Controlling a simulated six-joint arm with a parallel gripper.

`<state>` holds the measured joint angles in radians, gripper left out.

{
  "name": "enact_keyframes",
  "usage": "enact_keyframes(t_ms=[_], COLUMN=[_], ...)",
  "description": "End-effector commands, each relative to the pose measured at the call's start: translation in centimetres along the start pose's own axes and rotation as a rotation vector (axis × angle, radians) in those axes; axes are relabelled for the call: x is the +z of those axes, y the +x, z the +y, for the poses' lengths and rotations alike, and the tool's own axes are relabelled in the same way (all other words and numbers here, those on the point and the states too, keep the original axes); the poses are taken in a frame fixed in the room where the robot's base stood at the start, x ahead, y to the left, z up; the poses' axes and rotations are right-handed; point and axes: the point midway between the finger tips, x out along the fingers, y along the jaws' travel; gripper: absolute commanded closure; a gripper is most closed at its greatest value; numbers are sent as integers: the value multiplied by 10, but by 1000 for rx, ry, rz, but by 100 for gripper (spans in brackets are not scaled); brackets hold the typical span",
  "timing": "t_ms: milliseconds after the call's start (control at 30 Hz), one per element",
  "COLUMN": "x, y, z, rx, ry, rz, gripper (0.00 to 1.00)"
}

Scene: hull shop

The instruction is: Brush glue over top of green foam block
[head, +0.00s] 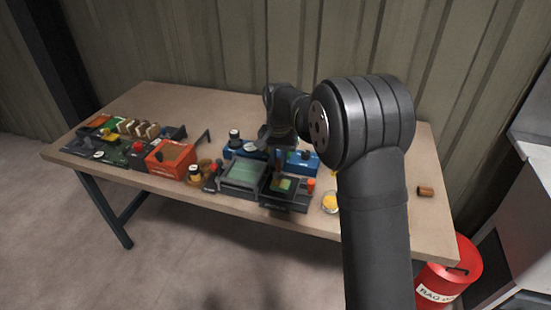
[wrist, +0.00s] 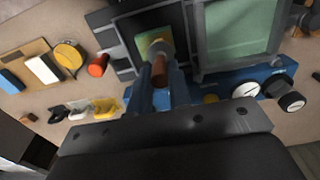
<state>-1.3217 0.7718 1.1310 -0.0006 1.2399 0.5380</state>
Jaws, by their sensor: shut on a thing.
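A small green foam block (head: 285,183) sits in a dark framed holder (head: 284,205) near the front edge of the table. In the wrist view the block (wrist: 146,41) looks yellow-green and is partly covered by a brush. My gripper (wrist: 160,88) has blue fingers shut on the brush, whose brown wooden handle (wrist: 159,72) points back towards the wrist. The brush's grey end is over the block; its bristles are hidden, so I cannot tell whether they touch it. In the head view the gripper is largely hidden by my arm.
A larger green-topped framed unit (head: 243,172) stands directly left of the holder. An orange knob (wrist: 97,65) is beside the holder. A red-orange box (head: 171,158) and other bench items crowd the left. A brown cylinder (head: 425,191) lies at the right.

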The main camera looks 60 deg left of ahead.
Motion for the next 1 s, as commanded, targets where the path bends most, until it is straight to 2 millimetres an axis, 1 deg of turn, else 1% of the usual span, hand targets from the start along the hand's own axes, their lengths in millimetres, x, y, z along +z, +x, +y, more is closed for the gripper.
enact_keyframes(t_ms=[167,400,633,900,1000], x=[0,0,0,0,0], y=[0,0,0,0,0], z=[3,13,18,29,30], rx=[0,0,-1,-1,-1], ry=[0,-1,0,0,-1], rz=[1,1,1,1,1], gripper=[100,100,100,100,100])
